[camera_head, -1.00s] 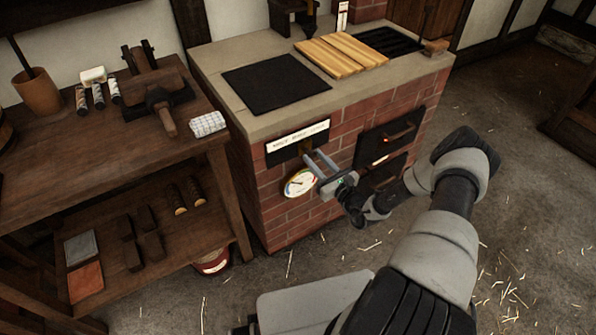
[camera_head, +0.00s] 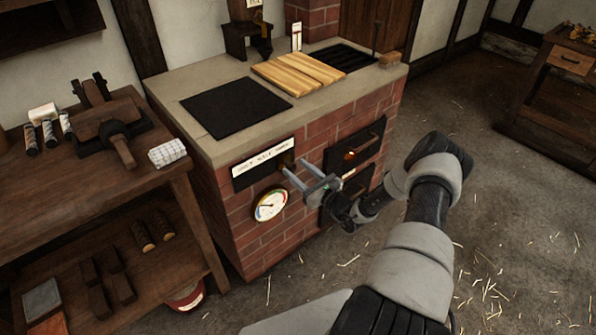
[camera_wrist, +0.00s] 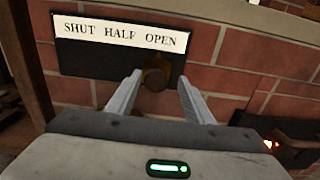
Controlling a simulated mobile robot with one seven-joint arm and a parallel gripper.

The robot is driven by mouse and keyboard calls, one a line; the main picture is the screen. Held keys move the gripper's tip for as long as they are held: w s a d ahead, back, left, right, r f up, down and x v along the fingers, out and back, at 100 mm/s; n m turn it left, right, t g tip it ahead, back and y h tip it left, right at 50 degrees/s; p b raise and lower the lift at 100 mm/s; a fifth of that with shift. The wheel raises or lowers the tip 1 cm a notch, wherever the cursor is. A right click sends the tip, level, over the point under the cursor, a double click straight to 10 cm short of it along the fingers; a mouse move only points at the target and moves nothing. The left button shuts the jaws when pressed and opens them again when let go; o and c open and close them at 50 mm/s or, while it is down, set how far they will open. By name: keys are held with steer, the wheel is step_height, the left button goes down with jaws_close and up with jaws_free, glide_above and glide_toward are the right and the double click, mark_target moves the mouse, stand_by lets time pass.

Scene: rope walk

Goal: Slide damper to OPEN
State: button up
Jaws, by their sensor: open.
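The damper's dark plate (camera_head: 262,172) is on the brick stove front, under a white label (camera_wrist: 120,32) reading SHUT HALF OPEN. Its brass-brown knob (camera_wrist: 155,79) sits toward the plate's right end, below the word OPEN in the wrist view. The knob also shows in the head view (camera_head: 287,159). My gripper (camera_head: 292,166) is open, its fingers pointing at the stove front. In the wrist view my gripper (camera_wrist: 160,77) has the knob showing between its two fingertips, closer to the left one. I cannot tell whether either finger touches it.
A round gauge (camera_head: 270,205) is mounted below the plate. Stove doors with a handle (camera_head: 362,152) are right of my gripper. The stove top (camera_head: 215,145) carries a black plate and wooden slats (camera_head: 300,73). A workbench (camera_head: 90,190) with tools stands left. Floor at right is open.

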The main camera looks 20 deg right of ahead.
steer(key=shift+s, duration=0.15)
steer(key=p+v, duration=0.2)
steer(key=v, duration=1.5)
